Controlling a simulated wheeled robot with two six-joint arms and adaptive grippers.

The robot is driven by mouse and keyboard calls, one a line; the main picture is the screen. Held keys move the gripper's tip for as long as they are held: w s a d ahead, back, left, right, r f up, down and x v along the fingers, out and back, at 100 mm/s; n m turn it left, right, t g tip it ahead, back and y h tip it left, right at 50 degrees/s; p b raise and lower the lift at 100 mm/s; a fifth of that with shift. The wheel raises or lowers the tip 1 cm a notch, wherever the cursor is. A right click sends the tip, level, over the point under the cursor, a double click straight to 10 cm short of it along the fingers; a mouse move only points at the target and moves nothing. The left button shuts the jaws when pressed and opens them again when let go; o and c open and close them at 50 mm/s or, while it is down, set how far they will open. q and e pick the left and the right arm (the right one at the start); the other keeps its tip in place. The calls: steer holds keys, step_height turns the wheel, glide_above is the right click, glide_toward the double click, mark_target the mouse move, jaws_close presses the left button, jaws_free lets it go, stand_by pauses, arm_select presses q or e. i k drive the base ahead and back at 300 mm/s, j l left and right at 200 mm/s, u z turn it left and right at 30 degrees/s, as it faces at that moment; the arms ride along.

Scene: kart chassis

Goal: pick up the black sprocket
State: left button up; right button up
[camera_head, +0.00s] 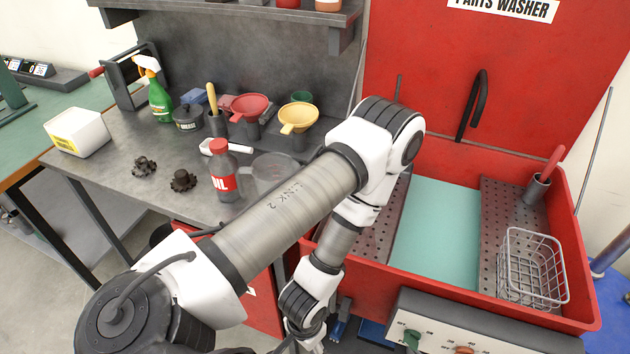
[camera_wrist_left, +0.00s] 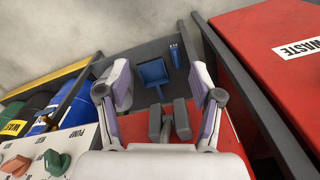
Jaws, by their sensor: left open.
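Two dark toothed sprockets lie flat on the grey workbench, left of the oil bottle in the head view. One sprocket (camera_head: 144,166) is farther left, the other sprocket (camera_head: 183,180) is nearer the bottle. Both look black; I cannot tell their shades apart. My left arm crosses the middle of the head view and bends down in front of the parts washer, its gripper mostly cut off at the bottom edge. In the left wrist view my left gripper (camera_wrist_left: 161,84) is open and empty, well away from the sprockets. My right gripper is not in view.
The oil bottle (camera_head: 223,172), a clear container (camera_head: 273,174), funnels, spray bottle (camera_head: 158,97) and white tub (camera_head: 77,132) stand on the bench (camera_head: 117,183). The red parts washer (camera_head: 577,245) is at right. A blue dustpan (camera_wrist_left: 153,73) shows below my left gripper.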

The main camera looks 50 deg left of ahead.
mark_target(182, 181)
steer(key=k+j+z, duration=0.1)
steer(key=j, duration=0.35)
steer(key=k+j+z, duration=0.1)
steer(key=k+j, duration=0.15)
steer(key=j, duration=0.15)
steer(key=k+j+z, duration=0.1)
steer(key=j, duration=0.3)
steer(key=k+j+z, duration=0.1)
steer(key=k+j, duration=0.25)
steer(key=k+j+z, duration=0.1)
steer(key=j, duration=0.3)
steer(key=k, duration=0.1)
